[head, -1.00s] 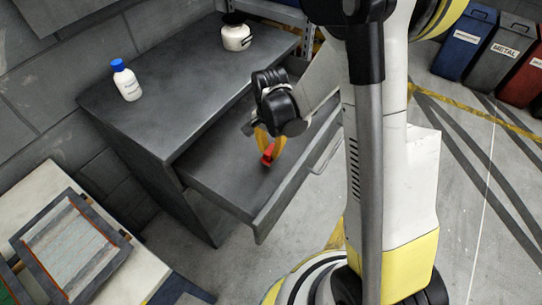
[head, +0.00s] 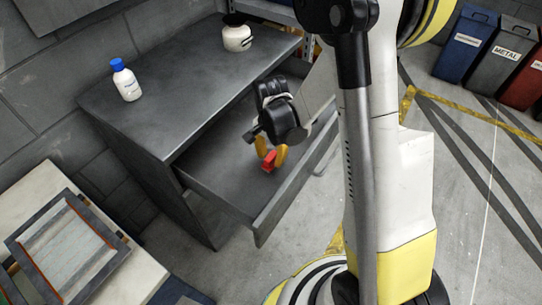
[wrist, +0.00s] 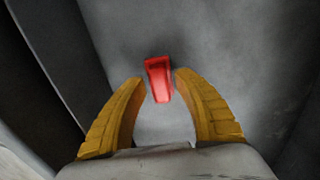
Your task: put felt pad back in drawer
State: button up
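The felt pad appears as a small red block (head: 269,161), also in the wrist view (wrist: 159,79). It sits between the tips of the yellow fingers of my gripper (head: 271,154). The grey drawer (head: 262,222) is pulled open under the worktop. My gripper and the pad are over the inside of the drawer. Whether the pad touches the drawer floor cannot be told.
A white bottle with a blue cap (head: 126,80) and a white pot (head: 237,36) stand on the grey worktop (head: 165,85). A pale table (head: 140,272) with a framed screen (head: 68,245) is at lower left. Bins (head: 497,48) stand at upper right. The visible drawer floor is otherwise empty.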

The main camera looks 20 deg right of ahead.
notch_tip(320, 180, up, 12)
jog(key=p, duration=0.5)
notch_tip(320, 180, up, 11)
jog(key=n+t, duration=0.3)
jog(key=n, duration=0.2)
send_over(271, 156)
jog(key=s, duration=0.5)
jog(key=s+r+n+t, duration=0.4)
jog(key=s+r+n, duration=0.1)
jog(key=s, duration=0.3)
jog(key=shift+r+n, duration=0.2)
jog(key=shift+n, duration=0.2)
jog(key=shift+d, duration=0.1)
